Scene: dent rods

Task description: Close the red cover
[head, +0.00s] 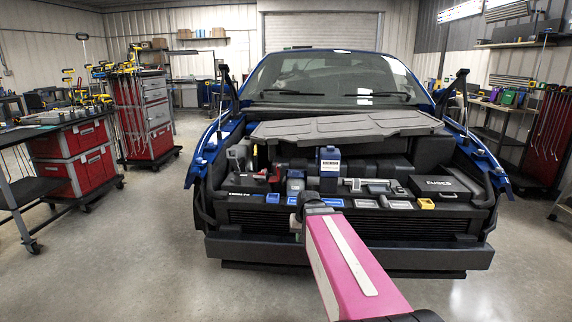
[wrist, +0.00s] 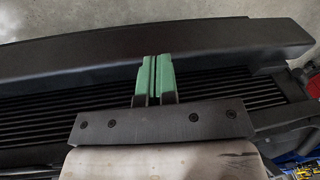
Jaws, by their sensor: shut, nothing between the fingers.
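A small red part (head: 274,174), which looks like the red cover, sits in the left part of the open engine bay, beside a dark block. It is too small in the head view to tell how far open it is. My gripper (wrist: 156,66) shows in the wrist view with its two green fingers together and nothing between them. The fingers lie over the dark grille and front bumper (wrist: 130,47). In the head view my pink arm link reaches up to the front of the bay and mostly hides the gripper. The red cover is left of and beyond the arm's end.
The blue car (head: 205,150) faces me, with its bumper (head: 440,258) between me and the bay. A grey panel (head: 345,127) lies across the back of the bay. A fuse box (head: 440,187) sits right. Red tool cabinets (head: 75,160) stand left; the floor nearby is clear.

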